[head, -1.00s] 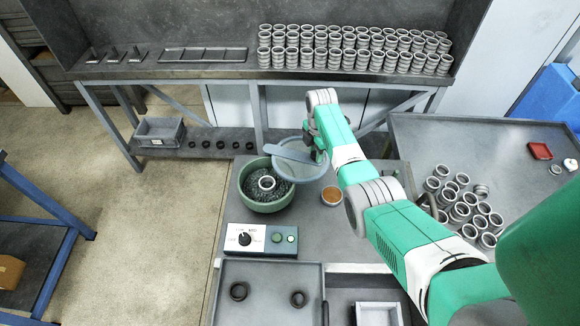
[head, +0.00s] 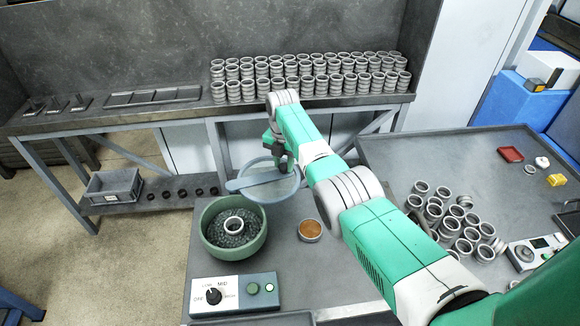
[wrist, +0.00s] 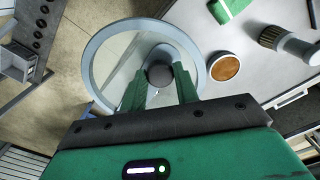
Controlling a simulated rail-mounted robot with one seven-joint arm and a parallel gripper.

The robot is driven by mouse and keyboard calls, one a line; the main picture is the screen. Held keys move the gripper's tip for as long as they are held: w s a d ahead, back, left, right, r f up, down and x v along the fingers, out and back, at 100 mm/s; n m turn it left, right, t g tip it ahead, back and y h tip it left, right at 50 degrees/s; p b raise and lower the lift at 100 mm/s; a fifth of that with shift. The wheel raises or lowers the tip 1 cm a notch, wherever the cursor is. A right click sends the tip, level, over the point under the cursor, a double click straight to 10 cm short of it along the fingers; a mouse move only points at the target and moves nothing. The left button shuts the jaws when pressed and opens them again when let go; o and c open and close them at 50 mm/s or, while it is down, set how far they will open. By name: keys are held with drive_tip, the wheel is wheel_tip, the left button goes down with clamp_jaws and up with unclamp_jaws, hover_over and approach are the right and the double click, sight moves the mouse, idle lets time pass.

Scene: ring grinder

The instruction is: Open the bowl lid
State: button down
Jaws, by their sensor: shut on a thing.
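The round lid (head: 284,188) is a pale translucent disc with a blue-grey rim and a bar across it. My gripper (head: 280,160) is shut on its dark knob, which shows between the two green fingers in the wrist view (wrist: 160,75). The green bowl (head: 257,246) stands uncovered on the grey table, with dark pellets and one metal ring (head: 233,226) inside. In the head view the lid appears beyond the bowl and to its right, its near edge close to or slightly over the bowl's far rim. Its exact height cannot be told.
A control box (head: 235,293) with a knob and green buttons stands in front of the bowl. A small dish of brown material (head: 310,230) sits to its right. Many rings stand on the back shelf, and loose rings (head: 463,228) lie on the right table.

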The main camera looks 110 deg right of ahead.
drive_tip(key=c, duration=1.1)
unclamp_jaws()
drive_tip(key=shift+o, duration=0.2)
wheel_tip(320, 180, up, 8)
drive_tip(key=shift+f+p, duration=0.1)
drive_tip(key=shift+p, duration=0.7)
